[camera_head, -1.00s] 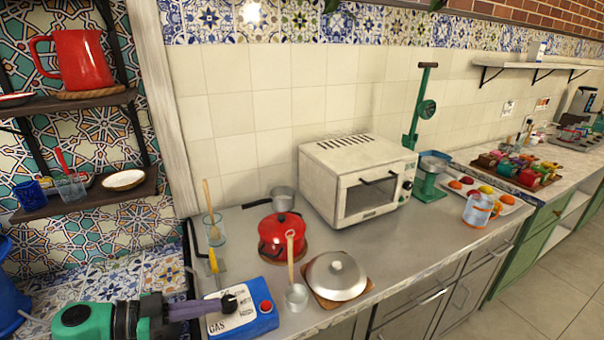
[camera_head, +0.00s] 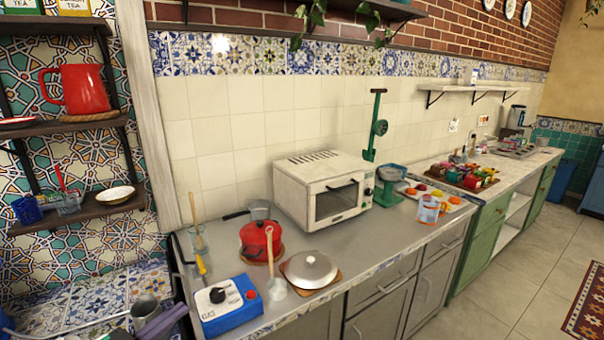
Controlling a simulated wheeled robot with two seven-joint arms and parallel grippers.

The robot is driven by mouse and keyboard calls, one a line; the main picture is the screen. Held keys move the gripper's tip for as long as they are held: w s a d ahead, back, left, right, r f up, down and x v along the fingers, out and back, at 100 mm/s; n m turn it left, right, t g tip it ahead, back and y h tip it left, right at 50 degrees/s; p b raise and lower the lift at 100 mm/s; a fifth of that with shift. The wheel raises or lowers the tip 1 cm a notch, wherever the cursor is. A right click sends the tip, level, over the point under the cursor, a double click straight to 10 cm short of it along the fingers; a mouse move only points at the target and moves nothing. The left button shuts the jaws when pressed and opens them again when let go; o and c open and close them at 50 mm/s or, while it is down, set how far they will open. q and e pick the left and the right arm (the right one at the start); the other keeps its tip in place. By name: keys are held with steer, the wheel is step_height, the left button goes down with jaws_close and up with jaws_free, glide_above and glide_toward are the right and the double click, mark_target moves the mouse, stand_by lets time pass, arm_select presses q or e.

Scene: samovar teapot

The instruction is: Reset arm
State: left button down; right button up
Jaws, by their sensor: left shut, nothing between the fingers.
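My left gripper (camera_head: 178,312) shows only as purple fingers at the bottom left edge of the head view. The fingers are shut with nothing between them. They are in front of the near left end of the counter, to the left of the blue gas box (camera_head: 230,310). The rest of that arm is mostly below the picture, with a bit of dark green at the edge. My right gripper is not in view.
The counter holds a red pot (camera_head: 258,240), a lidded pan (camera_head: 310,268), a ladle (camera_head: 274,262), a white oven (camera_head: 322,190) and a green press (camera_head: 389,182). Shelves (camera_head: 90,211) hang at left.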

arm_select(q)
steer(key=s+a+f+n+g+y, duration=0.25)
steer(key=a+f+n+y, duration=0.35)
steer(key=f+n+y, duration=0.45)
steer(key=s+d+f+m+g+h, duration=0.1)
steer(key=s+d+f+g, duration=0.15)
steer(key=s, duration=0.25)
steer(key=s+d+f+m+g, duration=0.2)
steer(key=s+d+g, duration=0.1)
steer(key=s+g, duration=0.15)
steer(key=s+d+f+m+g+h, duration=0.1)
steer(key=s+d+f+g, duration=0.15)
steer(key=s, duration=0.35)
steer(key=s+f+g, duration=0.1)
steer(key=s+f, duration=0.1)
steer(key=f, duration=1.1)
steer(key=s+f, duration=0.2)
steer(key=f, duration=1)
steer(key=s+a+f+g, duration=0.1)
steer(key=s+a+f, duration=0.1)
steer(key=s+f, duration=1)
steer(key=s, duration=0.3)
steer(key=shift+a+f+m+y, duration=0.2)
steer(key=shift+f+m+y, duration=0.1)
steer(key=shift+m+y, duration=0.05)
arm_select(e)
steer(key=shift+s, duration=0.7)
arm_select(q)
steer(key=shift+s, duration=0.1)
